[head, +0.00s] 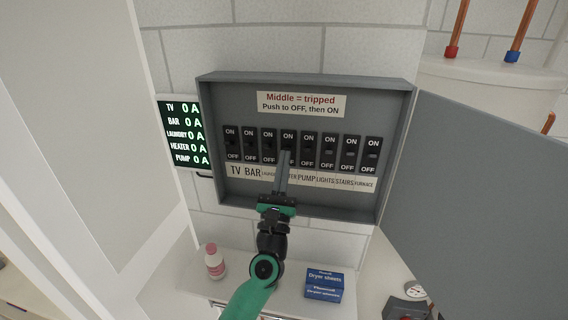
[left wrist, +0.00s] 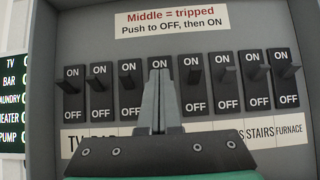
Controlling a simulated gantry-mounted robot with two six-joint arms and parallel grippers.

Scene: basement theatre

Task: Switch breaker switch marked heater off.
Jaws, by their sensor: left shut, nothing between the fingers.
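The grey breaker box (head: 364,190) hangs open on the wall, with a row of several black switches marked ON above and OFF below. The heater switch (head: 288,136) is between the laundry and pump switches, above a partly covered label strip (head: 240,171). My left gripper (head: 285,155) is shut and empty, its tips pointing up at the heater switch's lower half. In the left wrist view the closed fingers (left wrist: 160,80) cover most of that switch, so its lever position and any contact cannot be told. My right gripper is not in view.
A display (head: 185,132) left of the box reads 0 A on every line, heater included. The box door (head: 474,180) stands open at the right. The pump switch (left wrist: 194,85) is close beside my fingers. Below are a pink-white bottle (head: 215,262) and a blue dryer-sheet box (head: 324,284).

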